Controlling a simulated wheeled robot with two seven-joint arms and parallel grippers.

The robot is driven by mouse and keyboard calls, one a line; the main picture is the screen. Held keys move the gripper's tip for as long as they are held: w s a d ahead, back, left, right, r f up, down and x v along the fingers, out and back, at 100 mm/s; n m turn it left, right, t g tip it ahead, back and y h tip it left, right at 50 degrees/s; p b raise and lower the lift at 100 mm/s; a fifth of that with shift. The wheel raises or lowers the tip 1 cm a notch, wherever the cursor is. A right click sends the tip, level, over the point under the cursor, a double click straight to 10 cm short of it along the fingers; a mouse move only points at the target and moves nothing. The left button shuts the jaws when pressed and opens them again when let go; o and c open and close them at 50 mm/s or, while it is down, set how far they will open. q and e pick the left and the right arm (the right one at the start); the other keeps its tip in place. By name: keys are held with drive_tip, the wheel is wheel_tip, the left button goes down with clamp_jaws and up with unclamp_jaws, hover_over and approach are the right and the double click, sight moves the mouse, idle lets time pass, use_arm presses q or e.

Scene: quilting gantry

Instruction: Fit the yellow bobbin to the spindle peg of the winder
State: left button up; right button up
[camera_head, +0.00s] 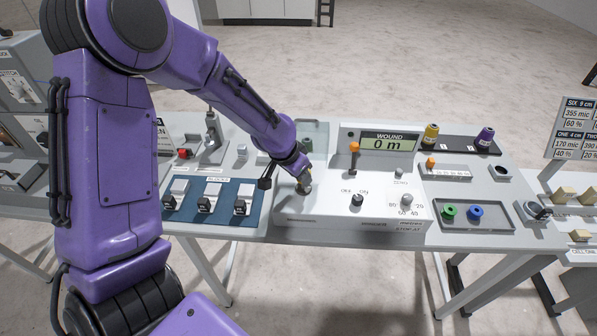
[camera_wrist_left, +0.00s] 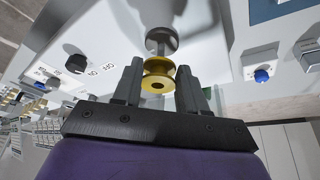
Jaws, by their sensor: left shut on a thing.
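The yellow bobbin (camera_wrist_left: 157,76) is between the two fingers of my left gripper (camera_wrist_left: 160,88), which is shut on it. In the left wrist view its flange and centre hole face the camera. The grey spindle peg (camera_wrist_left: 160,40) of the winder is directly behind the bobbin and in line with it. I cannot tell whether the peg's tip is inside the bobbin or just touching it. In the head view my left gripper (camera_head: 302,183) is at the left end of the winder (camera_head: 330,212), and the arm and fingers mostly hide the bobbin and peg. My right gripper is not in view.
The winder's top has an orange-topped lever (camera_head: 354,148), an off/on knob (camera_head: 358,200) and a display (camera_head: 385,143) reading 0 m. A tray (camera_head: 495,222) with green and blue bobbins is right. A blue switch mat (camera_head: 222,212) is left.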

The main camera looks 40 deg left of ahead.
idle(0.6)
use_arm(q)
drive_tip(key=shift+r+p, duration=0.1)
drive_tip(key=shift+p, duration=0.25)
drive_tip(key=shift+f+b, duration=0.95)
drive_tip(key=shift+f, duration=1.05)
drive_tip(key=o, duration=1.1)
drive_tip(key=shift+r, duration=0.15)
